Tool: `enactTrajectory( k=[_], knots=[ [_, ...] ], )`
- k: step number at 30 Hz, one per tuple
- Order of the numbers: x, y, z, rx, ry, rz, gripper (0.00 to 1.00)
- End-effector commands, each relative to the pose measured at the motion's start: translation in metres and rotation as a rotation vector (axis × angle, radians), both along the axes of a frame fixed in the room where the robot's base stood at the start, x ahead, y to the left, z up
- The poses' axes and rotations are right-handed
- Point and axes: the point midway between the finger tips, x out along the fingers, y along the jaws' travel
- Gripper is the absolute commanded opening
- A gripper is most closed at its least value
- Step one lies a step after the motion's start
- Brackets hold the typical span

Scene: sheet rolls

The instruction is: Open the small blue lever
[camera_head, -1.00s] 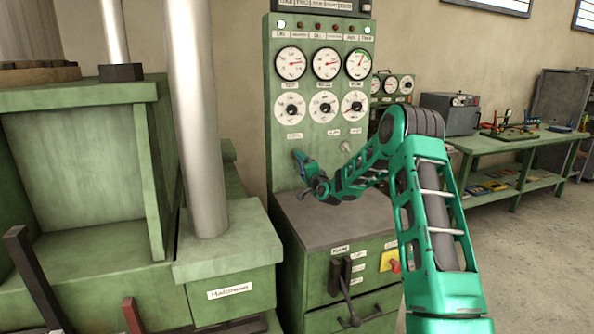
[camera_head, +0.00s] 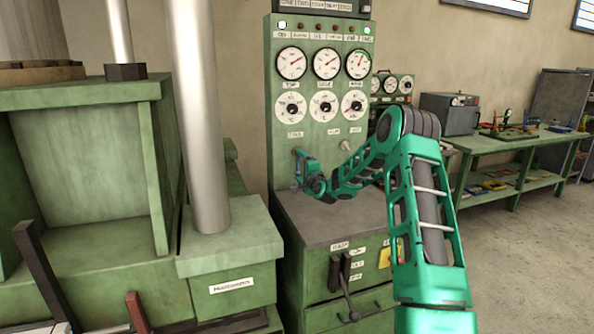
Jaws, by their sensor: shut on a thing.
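A green control panel (camera_head: 284,114) stands in the middle of the head view, with gauges and dials on its upper face. My gripper (camera_head: 301,166) is at the lower left of this face, below the left dial and its label. It is shut on the small blue lever (camera_head: 299,153), of which only a small bluish part shows at the fingers. The rest of the lever is hidden by my gripper, and its exact angle is too small to tell.
A grey ledge (camera_head: 335,219) lies below my gripper, with a black handle (camera_head: 346,284) and a red-and-yellow switch (camera_head: 391,257) on the cabinet front. A metal pipe (camera_head: 200,130) and green machine stand at the left. A workbench (camera_head: 530,140) is at the right.

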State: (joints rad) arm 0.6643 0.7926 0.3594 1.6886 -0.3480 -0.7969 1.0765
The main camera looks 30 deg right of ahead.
Motion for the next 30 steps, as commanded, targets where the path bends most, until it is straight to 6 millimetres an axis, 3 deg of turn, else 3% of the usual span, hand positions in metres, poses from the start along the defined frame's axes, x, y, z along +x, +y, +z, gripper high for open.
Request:
enactTrajectory(
  k=[2,3,4,17,30],
  knots=[
    [-0.001,-0.003,-0.001,0.002,0.002,-0.004,0.44],
    [-0.001,-0.003,-0.001,0.002,0.002,-0.004,0.87],
    [-0.001,-0.003,-0.001,0.002,0.002,-0.004,0.94],
    [-0.008,-0.001,-0.001,0.000,0.002,-0.002,0.96],
    [-0.082,0.011,-0.002,0.001,0.003,-0.004,0.96]
  ],
)
